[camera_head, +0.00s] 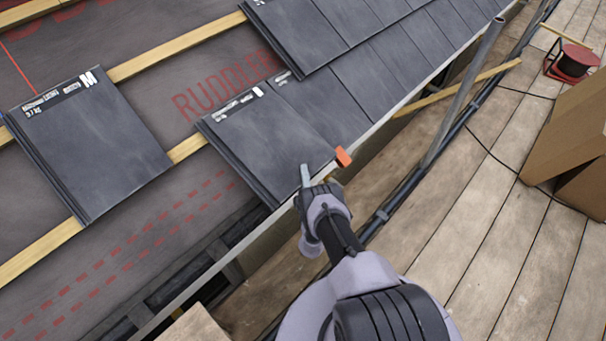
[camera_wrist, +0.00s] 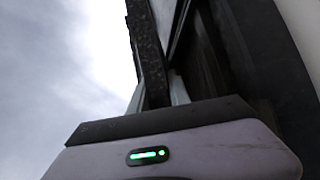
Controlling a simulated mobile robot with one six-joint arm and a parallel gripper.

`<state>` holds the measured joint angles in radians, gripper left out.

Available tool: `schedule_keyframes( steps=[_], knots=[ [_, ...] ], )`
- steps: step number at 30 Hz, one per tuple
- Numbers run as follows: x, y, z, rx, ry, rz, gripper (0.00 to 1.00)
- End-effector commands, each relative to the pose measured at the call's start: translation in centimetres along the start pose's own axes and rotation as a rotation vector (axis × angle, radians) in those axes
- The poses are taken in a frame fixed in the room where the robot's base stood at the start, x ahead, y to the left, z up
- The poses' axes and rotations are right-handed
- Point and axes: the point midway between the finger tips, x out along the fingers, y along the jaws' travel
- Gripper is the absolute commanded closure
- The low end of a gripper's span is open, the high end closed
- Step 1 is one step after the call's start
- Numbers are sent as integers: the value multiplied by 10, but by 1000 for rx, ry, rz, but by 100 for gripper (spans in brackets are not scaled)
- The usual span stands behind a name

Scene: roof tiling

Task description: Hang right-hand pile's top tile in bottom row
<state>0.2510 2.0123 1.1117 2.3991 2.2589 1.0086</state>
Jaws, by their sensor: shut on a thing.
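My gripper (camera_head: 322,172) is at the lower eave edge of the bottom row in the head view, shut on the lower edge of a dark grey tile (camera_head: 268,140). This tile lies at the left end of the bottom row, beside the tiles laid to its right. White print marks its upper edge. Whether it hooks over the batten is hidden. A separate stack of tiles (camera_head: 92,145) lies to the left across the battens.
Bare battens (camera_head: 40,255) and grey underlay (camera_head: 130,245) lie left of the row. The gutter (camera_head: 215,268) runs below the eave. A metal pole (camera_head: 462,95), cardboard boxes (camera_head: 575,125) and a cable reel (camera_head: 575,62) are on the plank walkway at right.

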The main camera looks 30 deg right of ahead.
Motion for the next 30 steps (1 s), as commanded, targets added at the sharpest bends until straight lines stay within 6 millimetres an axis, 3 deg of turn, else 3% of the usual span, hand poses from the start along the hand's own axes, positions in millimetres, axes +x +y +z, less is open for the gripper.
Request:
schedule_keyframes(
  steps=[11,12,15,16,25,30],
  knots=[
    [0,1,1,2,0,4,100],
    [0,1,1,2,0,4,73],
    [0,1,1,2,0,3,54],
    [0,1,1,2,0,3,52],
    [-2,0,1,-1,0,-2,52],
    [-17,0,0,0,0,-3,52]
  ],
)
